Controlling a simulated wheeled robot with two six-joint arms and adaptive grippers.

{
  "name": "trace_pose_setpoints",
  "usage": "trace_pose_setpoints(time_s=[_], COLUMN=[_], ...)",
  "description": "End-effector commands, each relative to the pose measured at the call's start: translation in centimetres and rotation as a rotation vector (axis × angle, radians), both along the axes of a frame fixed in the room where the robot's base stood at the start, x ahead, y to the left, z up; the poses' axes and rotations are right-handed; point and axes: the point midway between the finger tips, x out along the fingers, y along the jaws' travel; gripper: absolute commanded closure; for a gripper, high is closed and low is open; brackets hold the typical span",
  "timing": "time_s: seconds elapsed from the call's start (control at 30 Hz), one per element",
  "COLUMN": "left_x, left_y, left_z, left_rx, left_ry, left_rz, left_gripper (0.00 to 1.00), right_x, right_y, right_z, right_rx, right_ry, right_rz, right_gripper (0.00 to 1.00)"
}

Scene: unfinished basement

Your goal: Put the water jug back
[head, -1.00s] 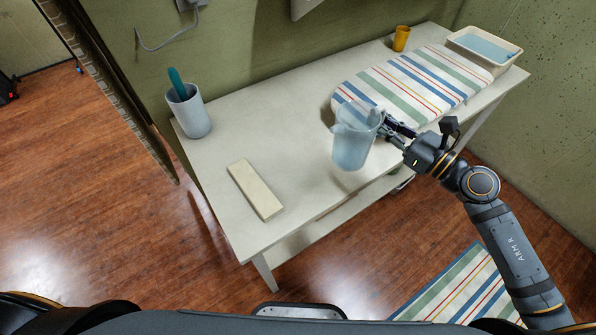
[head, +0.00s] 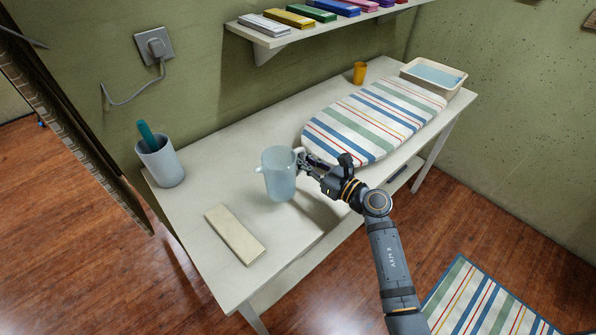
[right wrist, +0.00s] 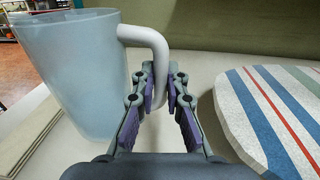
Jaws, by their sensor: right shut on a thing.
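The water jug (head: 279,176) is pale translucent blue with a white handle. It is upright at the table's middle, left of the striped board. In the right wrist view the jug (right wrist: 75,75) fills the left side. My right gripper (head: 303,165) comes from the right and is shut on the jug's handle. In the right wrist view the fingers (right wrist: 160,90) close around the lower part of the handle (right wrist: 150,45). I cannot tell whether the jug's base touches the table. My left gripper is not in view.
On the white table (head: 225,160) are a striped padded board (head: 375,120), a beige block (head: 235,234), a grey cup with a teal-handled thing (head: 160,162), an orange cup (head: 360,73) and a tray of blue water (head: 405,69). A shelf (head: 262,40) hangs above.

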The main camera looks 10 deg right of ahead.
Motion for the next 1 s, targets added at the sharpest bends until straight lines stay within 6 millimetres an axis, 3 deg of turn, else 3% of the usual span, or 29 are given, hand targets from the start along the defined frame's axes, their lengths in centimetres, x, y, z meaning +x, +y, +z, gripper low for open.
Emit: trace_pose_setpoints(time_s=[0.27, 0.5, 0.9, 0.93, 1.0], left_x=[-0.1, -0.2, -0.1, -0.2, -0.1], left_y=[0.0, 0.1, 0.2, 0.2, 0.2], left_z=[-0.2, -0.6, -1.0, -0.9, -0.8], left_rx=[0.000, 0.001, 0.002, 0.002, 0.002], left_ry=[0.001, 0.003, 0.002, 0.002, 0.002], left_rz=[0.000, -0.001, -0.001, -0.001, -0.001], left_gripper=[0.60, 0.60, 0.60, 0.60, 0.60], right_x=[0.5, 0.8, 0.8, 0.8, 0.8], right_y=[1.0, 1.6, 1.5, 1.5, 1.5], right_z=[-1.4, -4.9, -5.6, -5.4, -5.4], right_rx=[0.002, 0.002, 0.002, 0.001, 0.000], right_ry=[-0.001, 0.001, -0.002, -0.002, -0.001], right_rz=[-0.001, -0.001, -0.001, -0.001, -0.001], right_gripper=[1.00, 1.00, 1.00, 0.84, 0.74])
